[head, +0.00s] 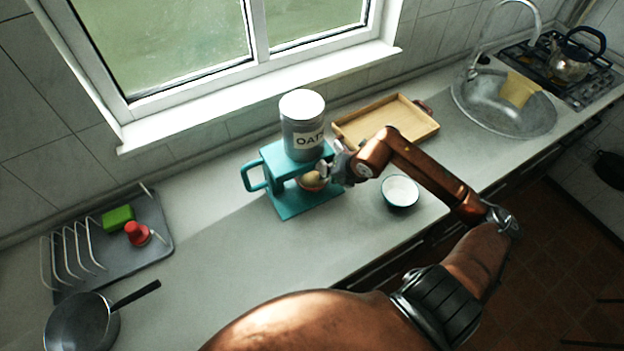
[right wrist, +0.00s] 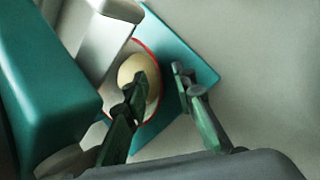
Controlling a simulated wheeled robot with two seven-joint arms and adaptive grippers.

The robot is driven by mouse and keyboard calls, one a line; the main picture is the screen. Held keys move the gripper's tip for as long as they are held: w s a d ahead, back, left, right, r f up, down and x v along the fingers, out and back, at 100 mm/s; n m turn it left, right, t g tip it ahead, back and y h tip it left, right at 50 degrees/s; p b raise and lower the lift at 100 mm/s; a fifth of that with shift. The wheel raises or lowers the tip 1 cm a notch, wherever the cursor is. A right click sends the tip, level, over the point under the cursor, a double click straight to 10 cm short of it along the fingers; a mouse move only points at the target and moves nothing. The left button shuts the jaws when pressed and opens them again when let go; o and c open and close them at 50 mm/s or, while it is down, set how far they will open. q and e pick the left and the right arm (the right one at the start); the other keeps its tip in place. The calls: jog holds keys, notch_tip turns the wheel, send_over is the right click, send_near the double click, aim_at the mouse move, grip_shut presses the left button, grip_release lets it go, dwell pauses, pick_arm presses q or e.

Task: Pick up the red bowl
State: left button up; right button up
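The red bowl (head: 312,187), pale inside with a red rim, sits on the lower plate of a teal stand (head: 285,206), under its top. Its rim also shows in the right wrist view (right wrist: 157,101). A round tan item (right wrist: 138,69) lies in it. My right gripper (head: 328,172) is at the stand's right opening. In the right wrist view its fingers (right wrist: 160,78) are apart, one overlapping the bowl's inside and one beyond the rim, with the rim between them in the picture. Contact cannot be told. My left gripper is not in view.
An oats canister (head: 303,130) stands on top of the teal stand. A white-filled bowl (head: 400,191) is to the right, and a wooden tray (head: 385,123) behind. A dish rack (head: 75,262) and a pan (head: 80,322) are at left. The counter between is clear.

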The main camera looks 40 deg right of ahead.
jog(key=shift+w+f, duration=0.25)
jog(key=shift+f, duration=0.2)
grip_shut()
dwell(0.3)
